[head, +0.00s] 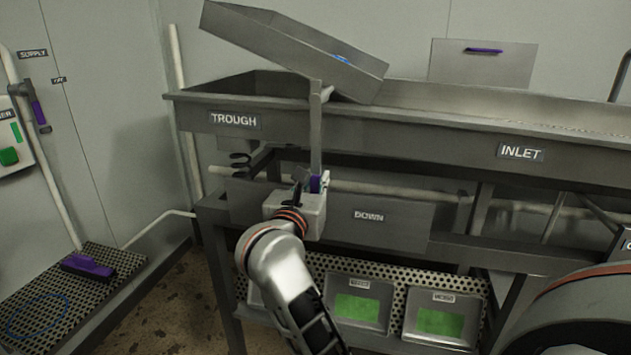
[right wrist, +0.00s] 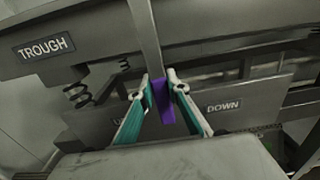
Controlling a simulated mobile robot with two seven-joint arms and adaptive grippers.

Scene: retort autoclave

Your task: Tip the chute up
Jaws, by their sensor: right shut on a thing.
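The chute (head: 295,45) is a grey metal tray above the left part of the trough. It is tilted, its left end high and its right end low, with a small blue item (head: 341,57) in it. A grey lever bar (head: 316,130) runs from the chute down to a purple handle (head: 316,184). My right gripper (head: 312,183) is shut on the purple handle. In the right wrist view, its teal-padded fingers (right wrist: 162,105) sit on both sides of the handle (right wrist: 163,102). The handle stands between a partly hidden label and the DOWN label (right wrist: 223,106). My left gripper is not in view.
The long trough (head: 400,118) with the INLET label (head: 520,152) spans the back. Several bins with green contents (head: 358,310) stand on a perforated shelf below.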

